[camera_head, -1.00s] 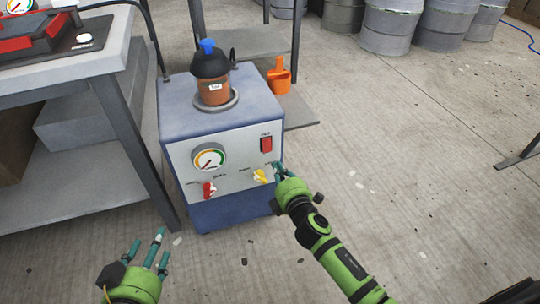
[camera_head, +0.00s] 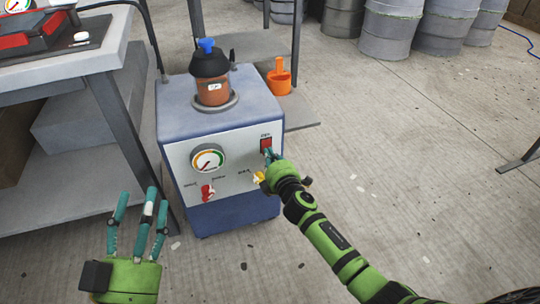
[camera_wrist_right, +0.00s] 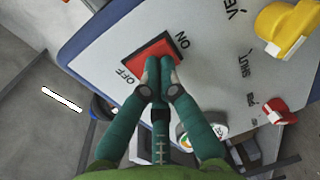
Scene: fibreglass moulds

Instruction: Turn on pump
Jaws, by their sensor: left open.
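The pump (camera_head: 232,140) is a blue-grey box with a pale front panel. Its red rocker switch (camera_head: 266,143) is at the panel's upper right. In the right wrist view the switch (camera_wrist_right: 150,48) lies between the labels OFF and ON. My right gripper (camera_head: 269,155) is at the switch, fingers together and empty. In the right wrist view its fingertips (camera_wrist_right: 158,67) overlap the switch's near edge; whether they touch is unclear. The rocker's position cannot be told. My left gripper (camera_head: 142,194) is open and empty, left of the pump's front.
The panel also has a round gauge (camera_head: 208,158), a red valve handle (camera_head: 207,192) and a yellow one (camera_head: 260,180). A jar with a black lid (camera_head: 210,88) stands on top. A workbench (camera_head: 104,60) is at left.

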